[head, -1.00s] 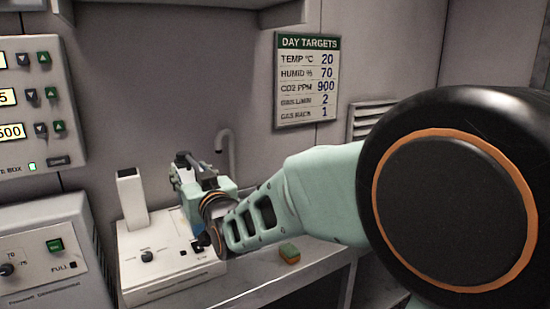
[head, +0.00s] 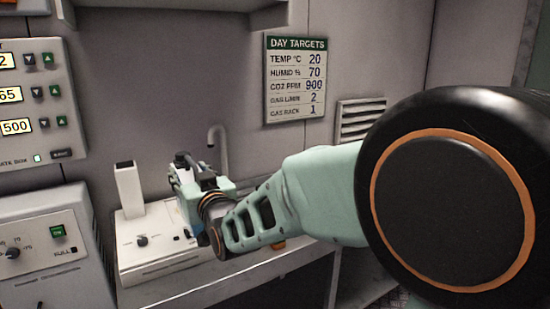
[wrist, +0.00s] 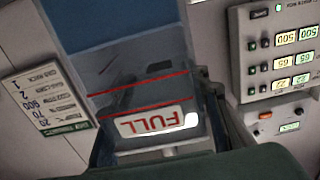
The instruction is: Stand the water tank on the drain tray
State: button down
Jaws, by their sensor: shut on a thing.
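The water tank (wrist: 145,78) fills the middle of the wrist view. It is a see-through box with a blue part, red lines and a "FULL" label that reads upside down there. My gripper (head: 187,170) is shut on the tank, in front of the back wall and above the white bench unit in the head view. My wrist and arm hide most of the tank in the head view; only a little blue shows by the gripper. I cannot make out the drain tray in either view.
A white unit with an upright white tower (head: 130,189) stands on the bench (head: 290,267). A grey tap (head: 217,150) rises behind my gripper. A cabinet (head: 45,245) with a green switch stands at the left. The Day Targets sign (head: 295,80) hangs behind.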

jog(key=d+f+m+t+h, duration=0.1)
jog(key=d+f+m+h, duration=0.3)
jog(key=d, duration=0.7)
jog(key=w+d+f+t+h, duration=0.1)
jog(key=d+f+h, duration=0.1)
jog(key=d+f, duration=0.7)
jog(key=d+f+m+t+h, duration=0.1)
jog(key=d+f+m+h, duration=0.15)
jog(key=d, duration=1.15)
notch_tip(320, 180, up, 20)
jog(key=p, duration=2.1)
jog(key=shift+w+a+r+h, duration=0.15)
jog(key=shift+w+r+h, duration=0.05)
jog(key=shift+h, duration=0.15)
jog(key=shift+a, duration=0.15)
